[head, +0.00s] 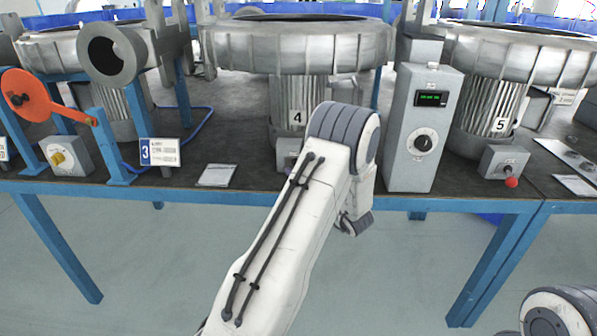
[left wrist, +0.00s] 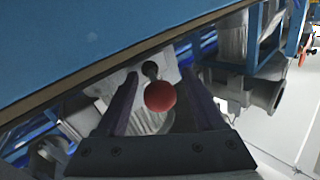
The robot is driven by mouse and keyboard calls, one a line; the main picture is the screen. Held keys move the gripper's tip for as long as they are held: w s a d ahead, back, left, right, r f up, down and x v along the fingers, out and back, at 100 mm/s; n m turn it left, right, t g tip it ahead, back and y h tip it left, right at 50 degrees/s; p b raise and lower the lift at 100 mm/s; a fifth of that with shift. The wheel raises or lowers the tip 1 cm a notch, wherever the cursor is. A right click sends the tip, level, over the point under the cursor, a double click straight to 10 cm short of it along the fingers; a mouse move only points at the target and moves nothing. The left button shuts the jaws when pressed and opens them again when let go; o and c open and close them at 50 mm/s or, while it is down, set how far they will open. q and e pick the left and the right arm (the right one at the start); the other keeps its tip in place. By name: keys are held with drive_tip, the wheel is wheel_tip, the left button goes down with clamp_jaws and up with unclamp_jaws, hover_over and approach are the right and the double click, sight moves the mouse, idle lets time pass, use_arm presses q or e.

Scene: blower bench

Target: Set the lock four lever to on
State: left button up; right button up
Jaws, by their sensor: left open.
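The lock four lever shows in the left wrist view as a red ball knob (left wrist: 160,97) on a short dark stem, standing out from a light box (left wrist: 145,78). My left gripper (left wrist: 160,76) is open, with one dark finger on each side of the knob. Gaps show between the knob and both fingers, so it is not gripped. In the head view my left arm reaches to the bench front below blower four (head: 297,116). The arm hides the lever and the gripper's fingers there. Only part of my right arm shows at the lower right; its gripper is out of view.
A grey control box (head: 424,125) with a green display and dial stands right of my left arm. Lock five's box (head: 503,162) has a red-knobbed lever further right. A yellow-knobbed box (head: 66,157) and orange lever (head: 40,95) are at left. A blue table edge fills the wrist view's upper left.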

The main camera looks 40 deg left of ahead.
use_arm(q)
drive_tip(key=v, duration=0.9)
drive_tip(key=shift+d, duration=0.15)
